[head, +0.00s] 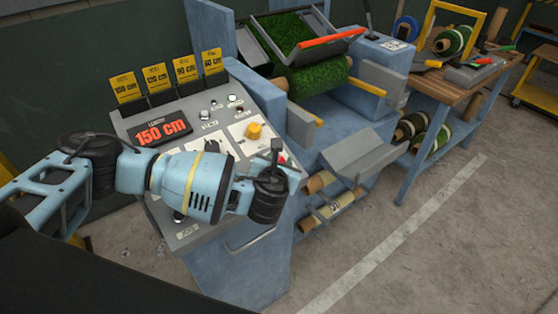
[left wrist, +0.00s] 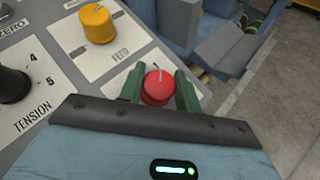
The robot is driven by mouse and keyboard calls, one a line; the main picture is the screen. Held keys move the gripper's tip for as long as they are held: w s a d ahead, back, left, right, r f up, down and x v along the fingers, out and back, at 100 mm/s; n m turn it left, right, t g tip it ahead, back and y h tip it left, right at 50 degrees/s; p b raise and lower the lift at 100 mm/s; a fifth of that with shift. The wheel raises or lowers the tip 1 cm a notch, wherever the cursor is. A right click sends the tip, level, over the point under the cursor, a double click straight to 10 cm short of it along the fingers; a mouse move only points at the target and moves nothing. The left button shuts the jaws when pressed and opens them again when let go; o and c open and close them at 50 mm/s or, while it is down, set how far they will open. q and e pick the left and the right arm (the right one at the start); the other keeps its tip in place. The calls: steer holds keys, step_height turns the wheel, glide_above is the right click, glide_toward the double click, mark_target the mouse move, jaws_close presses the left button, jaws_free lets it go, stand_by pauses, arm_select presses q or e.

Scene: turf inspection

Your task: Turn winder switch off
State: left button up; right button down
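The control panel (head: 222,117) carries a red knob (left wrist: 158,87) near its right edge. The knob also shows in the head view (head: 282,158), partly behind my gripper. Its label cannot be read, so I cannot tell from writing whether it is the winder switch. My left gripper (left wrist: 160,84) is over the panel, with one green finger on each side of the red knob. The fingers look spread, close to the knob's sides; contact is not clear. My right gripper is not in view.
A yellow FEED knob (left wrist: 97,24) and a black TENSION knob (left wrist: 14,85) sit near the red knob. An orange display (head: 160,132) reads 150 cm. Green turf (head: 318,85) lies in the machine behind. A workbench (head: 468,82) stands right; floor in front is clear.

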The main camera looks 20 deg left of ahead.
arm_select(q)
steer(key=shift+c, duration=1.4)
steer(key=shift+n, duration=0.3)
steer(key=n+y, duration=0.3)
steer(key=shift+f+n+y, duration=0.1)
steer(key=shift+n+y, duration=0.3)
steer(key=n+g+y, duration=0.1)
steer(key=n+y, duration=0.1)
steer(key=n+g+y, duration=0.1)
steer(key=n+y, duration=0.1)
steer(key=n, duration=0.1)
steer(key=shift+s+g, duration=0.1)
steer(key=shift+g, duration=0.3)
steer(key=n+g+y, duration=0.1)
steer(key=n+g, duration=0.1)
steer(key=n, duration=0.1)
steer(key=n+g+y, duration=0.2)
steer(key=n, duration=0.1)
steer(key=shift+g+y, duration=0.3)
steer(key=shift+n+g, duration=1.4)
steer(key=shift+n, duration=0.4)
steer(key=shift+n+y, duration=0.3)
